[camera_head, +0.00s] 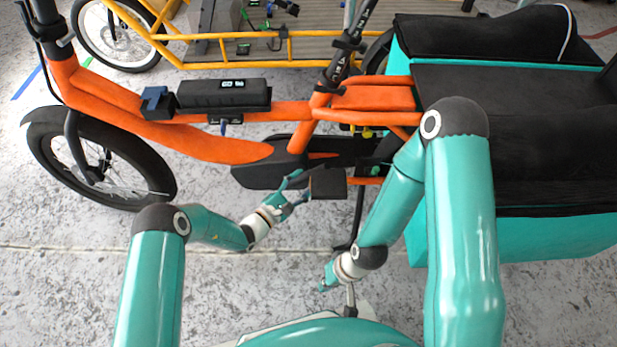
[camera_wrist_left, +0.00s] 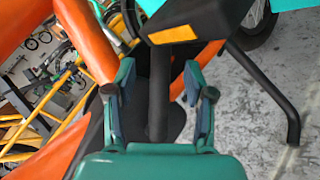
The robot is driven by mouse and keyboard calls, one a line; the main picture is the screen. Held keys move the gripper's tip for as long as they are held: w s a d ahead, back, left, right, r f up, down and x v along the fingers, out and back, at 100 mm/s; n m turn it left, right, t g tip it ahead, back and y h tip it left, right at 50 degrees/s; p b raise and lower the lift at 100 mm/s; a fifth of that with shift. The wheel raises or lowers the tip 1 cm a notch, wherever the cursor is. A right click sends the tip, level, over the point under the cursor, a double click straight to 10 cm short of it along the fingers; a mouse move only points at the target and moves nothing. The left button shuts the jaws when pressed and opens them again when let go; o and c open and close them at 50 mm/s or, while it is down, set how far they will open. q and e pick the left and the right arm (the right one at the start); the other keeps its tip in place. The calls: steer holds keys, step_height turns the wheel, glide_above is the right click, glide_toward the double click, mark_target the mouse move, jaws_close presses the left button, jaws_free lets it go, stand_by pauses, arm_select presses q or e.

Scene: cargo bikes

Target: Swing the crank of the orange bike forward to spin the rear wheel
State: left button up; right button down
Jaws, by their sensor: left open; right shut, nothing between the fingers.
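The orange bike (camera_head: 215,145) stands across the head view, its front wheel at the left. Its black pedal (camera_head: 328,184) is low on the near side, just right of my left gripper (camera_head: 297,187). In the left wrist view, the pedal (camera_wrist_left: 190,20) shows an orange reflector, and the dark crank (camera_wrist_left: 159,95) runs between the open fingers of my left gripper (camera_wrist_left: 160,92). I cannot tell whether they touch it. My right gripper (camera_head: 326,277) is shut and empty, low over the floor. The orange bike's rear wheel is hidden in the head view.
A teal cargo box (camera_head: 530,237) with black covers fills the right side. A black stand leg (camera_wrist_left: 270,85) reaches the floor right of the crank. A yellow cargo bike (camera_head: 290,47) stands behind. The grey floor at the lower left is clear.

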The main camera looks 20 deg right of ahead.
arm_select(q)
steer(key=b+x, duration=0.1)
steer(key=x, duration=0.4)
